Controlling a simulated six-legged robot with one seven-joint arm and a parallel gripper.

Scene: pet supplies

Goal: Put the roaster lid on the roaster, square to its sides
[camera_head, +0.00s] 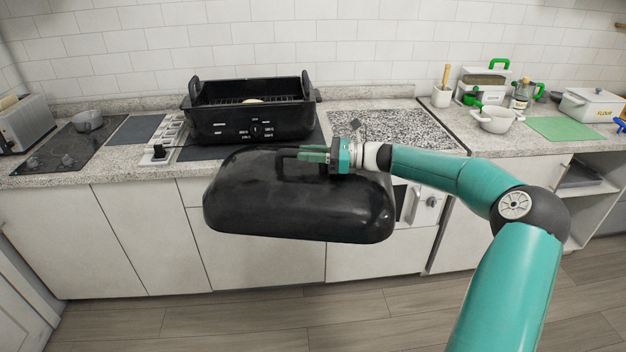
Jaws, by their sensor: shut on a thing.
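The roaster (228,122) is a black rectangular box with handles at both ends. It stands open on the counter against the tiled wall, with a rack and a small pale item showing inside. The roaster lid (298,209) is a large black rounded cover. My gripper (309,155) is shut on the lid's top handle and holds the lid in the air in front of the counter edge. The lid is apart from the roaster, nearer the camera and lower in the picture. It looks slightly tilted, and its underside is hidden.
A power strip (170,138) with a plug lies left of the roaster, beside a cooktop (75,143) with a small pot (87,120). A speckled board area (385,128) is bare to the right. Farther right stand a white bowl (495,121) and a flour box (592,105).

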